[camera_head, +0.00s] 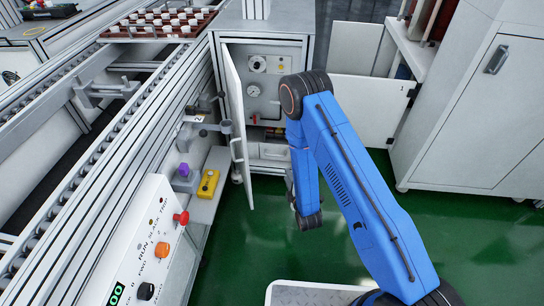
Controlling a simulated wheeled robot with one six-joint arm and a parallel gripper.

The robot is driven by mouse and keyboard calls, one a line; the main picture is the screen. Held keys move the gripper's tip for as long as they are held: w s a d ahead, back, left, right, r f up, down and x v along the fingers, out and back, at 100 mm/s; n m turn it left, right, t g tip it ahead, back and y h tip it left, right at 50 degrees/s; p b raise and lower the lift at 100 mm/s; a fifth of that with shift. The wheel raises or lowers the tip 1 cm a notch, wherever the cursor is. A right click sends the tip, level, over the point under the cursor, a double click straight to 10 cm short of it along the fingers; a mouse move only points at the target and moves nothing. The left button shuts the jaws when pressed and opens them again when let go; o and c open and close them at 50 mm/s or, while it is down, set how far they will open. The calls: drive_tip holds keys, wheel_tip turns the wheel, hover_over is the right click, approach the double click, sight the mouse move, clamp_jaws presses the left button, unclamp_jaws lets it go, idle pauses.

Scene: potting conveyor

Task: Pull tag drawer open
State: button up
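No part in view is clearly marked as the tag drawer. A pale drawer-like front (271,152) shows low inside the open cabinet (262,42), partly hidden by my blue arm. I cannot tell if it is the tag drawer; it looks shut. The end of my arm hangs low in front of the cabinet's right side. Only a small dark and metal part of my gripper (292,197) shows beside the arm. Its fingers are hidden, and I see nothing held.
The cabinet door (236,115) stands open on the left. A conveyor (120,130) and control panel (140,255) with knobs fill the left. A yellow box (208,184) sits on a low shelf. A white cabinet (485,100) stands right. Green floor (250,240) is clear.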

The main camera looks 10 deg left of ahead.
approach(274, 147)
drive_tip(key=shift+n, duration=0.3)
drive_tip(key=w+f, duration=0.1)
drive_tip(key=w+a+f, duration=0.1)
drive_tip(key=f, duration=0.1)
drive_tip(key=w+f, duration=0.1)
drive_tip(key=shift+w+a+f, duration=0.15)
drive_tip(key=shift+w+a, duration=0.25)
drive_tip(key=shift+c, duration=0.4)
clamp_jaws()
